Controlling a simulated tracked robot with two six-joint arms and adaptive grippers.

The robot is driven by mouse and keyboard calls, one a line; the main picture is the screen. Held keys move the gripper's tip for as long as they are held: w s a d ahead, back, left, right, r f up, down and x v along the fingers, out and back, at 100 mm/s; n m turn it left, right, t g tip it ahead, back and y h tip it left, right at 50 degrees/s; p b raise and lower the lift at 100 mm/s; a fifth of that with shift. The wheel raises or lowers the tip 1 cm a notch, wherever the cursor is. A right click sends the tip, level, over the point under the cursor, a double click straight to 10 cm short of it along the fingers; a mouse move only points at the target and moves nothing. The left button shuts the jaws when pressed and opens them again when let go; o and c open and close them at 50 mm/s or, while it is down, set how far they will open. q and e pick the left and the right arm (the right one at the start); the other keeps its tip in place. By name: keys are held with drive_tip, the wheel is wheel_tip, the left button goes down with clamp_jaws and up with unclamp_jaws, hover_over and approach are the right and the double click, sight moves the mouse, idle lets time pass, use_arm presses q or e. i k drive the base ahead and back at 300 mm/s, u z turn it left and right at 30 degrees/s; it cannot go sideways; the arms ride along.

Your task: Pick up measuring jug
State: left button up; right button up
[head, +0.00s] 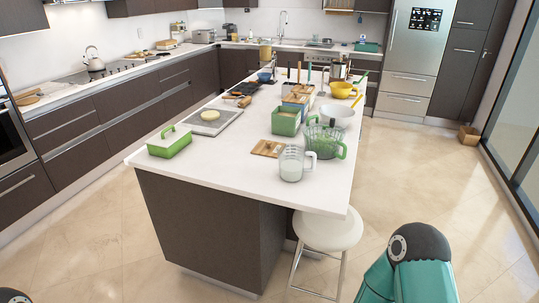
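A clear measuring jug (291,164) with a handle on its right stands upright near the front edge of the white island top. It looks partly filled with something white. A green see-through jug (323,141) with a handle on its right stands just behind it to the right. Part of my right arm shows at the bottom right, well short of the island. Only a small dark piece of my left arm shows at the bottom left corner. Neither gripper is in view.
The floor (420,165) right of the island is clear.

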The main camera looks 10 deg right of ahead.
sight(291, 157)
drive_tip(key=z, duration=0.05)
drive_tip(key=i, duration=0.95)
drive_tip(key=z, duration=0.55)
